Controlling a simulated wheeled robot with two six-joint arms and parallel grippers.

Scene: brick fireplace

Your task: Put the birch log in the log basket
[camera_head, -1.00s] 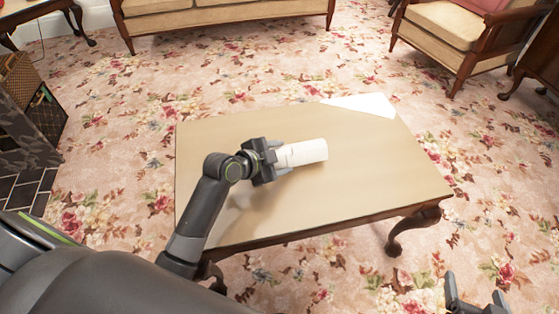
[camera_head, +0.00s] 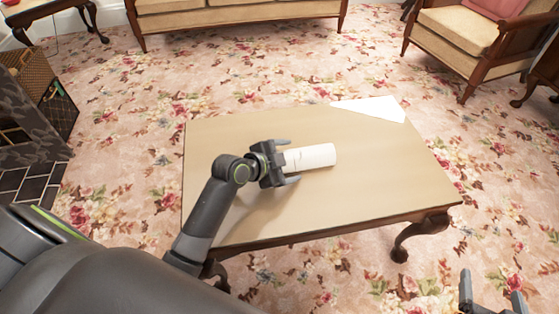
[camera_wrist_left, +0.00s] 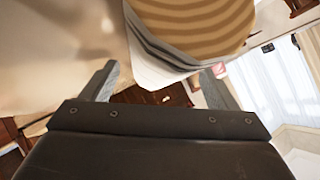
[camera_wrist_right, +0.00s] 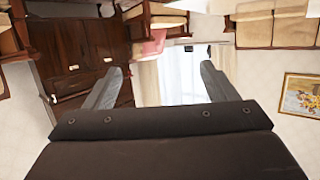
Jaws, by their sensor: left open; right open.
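The birch log (camera_head: 315,156), pale and cylindrical, lies on its side on the wooden table (camera_head: 390,180). My left gripper (camera_head: 291,160) is open at the log's left end, with one finger on the far side and one on the near side. In the left wrist view the log's ringed end (camera_wrist_left: 195,25) fills the top, between and beyond the open fingers; contact cannot be told. A wicker basket (camera_head: 36,74), which looks like the log basket, stands at the far left, partly cut off. My right gripper (camera_head: 493,292) is open and empty, off the table's front right.
A dark stone hearth (camera_head: 30,140) stands at the left near the basket. A bright white patch (camera_head: 372,108) marks the table's far right corner. A sofa (camera_head: 235,12) and an armchair (camera_head: 465,35) stand at the back. Flowered carpet is clear around the table.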

